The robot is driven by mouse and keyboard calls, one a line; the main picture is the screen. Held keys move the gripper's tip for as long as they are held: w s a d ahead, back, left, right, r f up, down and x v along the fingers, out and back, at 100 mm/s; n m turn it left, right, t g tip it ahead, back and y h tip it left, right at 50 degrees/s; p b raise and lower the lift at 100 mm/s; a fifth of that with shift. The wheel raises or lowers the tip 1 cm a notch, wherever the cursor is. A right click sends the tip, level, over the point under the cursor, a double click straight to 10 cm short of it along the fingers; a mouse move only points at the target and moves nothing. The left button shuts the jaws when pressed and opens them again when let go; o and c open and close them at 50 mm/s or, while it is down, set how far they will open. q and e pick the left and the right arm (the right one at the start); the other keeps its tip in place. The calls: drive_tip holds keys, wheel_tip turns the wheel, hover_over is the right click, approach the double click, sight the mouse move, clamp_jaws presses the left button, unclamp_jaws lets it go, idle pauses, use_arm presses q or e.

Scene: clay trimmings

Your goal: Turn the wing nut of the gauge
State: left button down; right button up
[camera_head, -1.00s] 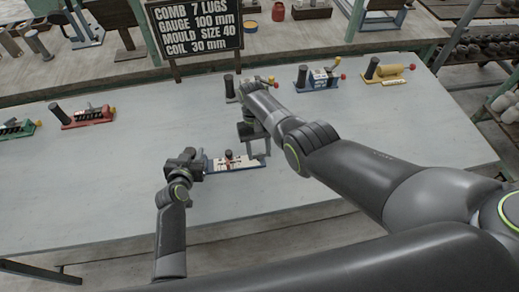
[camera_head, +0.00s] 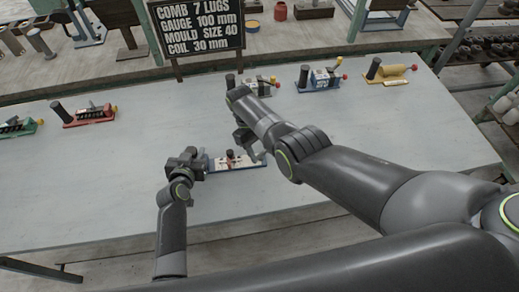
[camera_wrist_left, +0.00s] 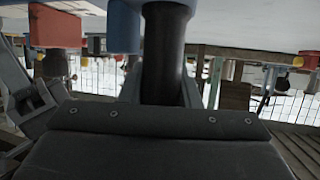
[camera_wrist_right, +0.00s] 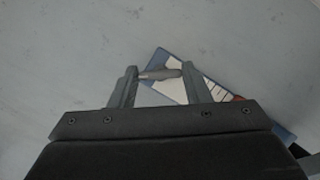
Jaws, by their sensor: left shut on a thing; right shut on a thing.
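The gauge (camera_head: 250,165) is a small blue-edged base with a white plate and a dark reddish fitting on top. It lies near the front of the grey table. My left gripper (camera_head: 203,163) is at its left end, shut on the gauge's dark cylindrical handle, which stands between the fingers in the left wrist view (camera_wrist_left: 164,55). My right gripper (camera_head: 254,154) is over the gauge's right part. In the right wrist view its fingers are shut on the small grey wing nut (camera_wrist_right: 160,74). The gauge's blue and white base (camera_wrist_right: 172,60) shows beneath, partly hidden by my gripper.
Along the back of the table stand a red-based tool (camera_head: 88,117), a blue one (camera_head: 320,79) and a yellow one (camera_head: 392,73). A black sign (camera_head: 196,25) rises at the back. The table's left middle is clear.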

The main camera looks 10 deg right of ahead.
use_arm(q)
drive_tip(key=shift+s+f, duration=0.1)
drive_tip(key=shift+f, duration=0.1)
use_arm(e)
drive_tip(key=o, duration=1)
drive_tip(key=v, duration=1.2)
use_arm(q)
drive_tip(key=c, duration=1.4)
unclamp_jaws()
drive_tip(key=shift+c, duration=0.2)
drive_tip(key=o, duration=0.4)
drive_tip(key=shift+o, duration=0.2)
drive_tip(key=shift+r, duration=0.1)
use_arm(e)
drive_tip(key=shift+f, duration=0.1)
